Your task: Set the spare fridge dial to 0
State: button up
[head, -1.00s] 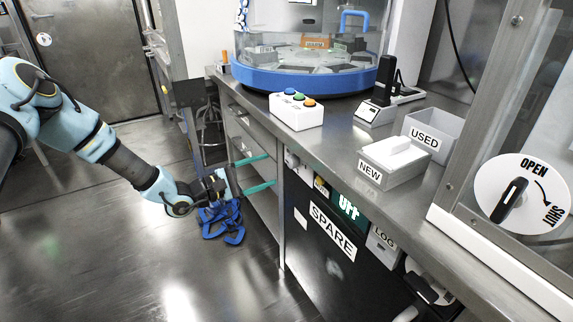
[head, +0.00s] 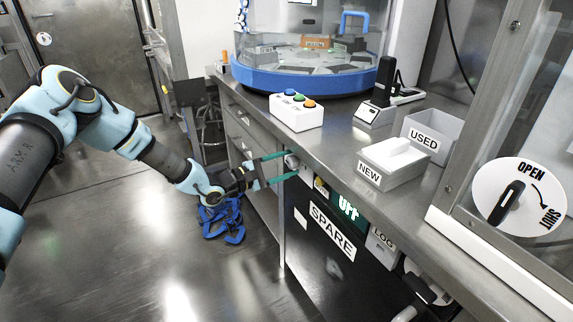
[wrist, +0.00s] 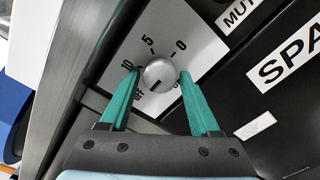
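In the head view my gripper (head: 290,167) reaches the fridge's upper left corner; the dial is mostly hidden there.
The steel bench (head: 335,140) overhangs the fridge front. On it stand a three-button box (head: 296,112), the NEW box (head: 392,165) and the USED bin (head: 435,135). A LOG box (head: 382,247) hangs on the fridge. Blue straps (head: 223,222) lie below my wrist. The floor at left is clear.

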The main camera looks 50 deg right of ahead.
grip_shut()
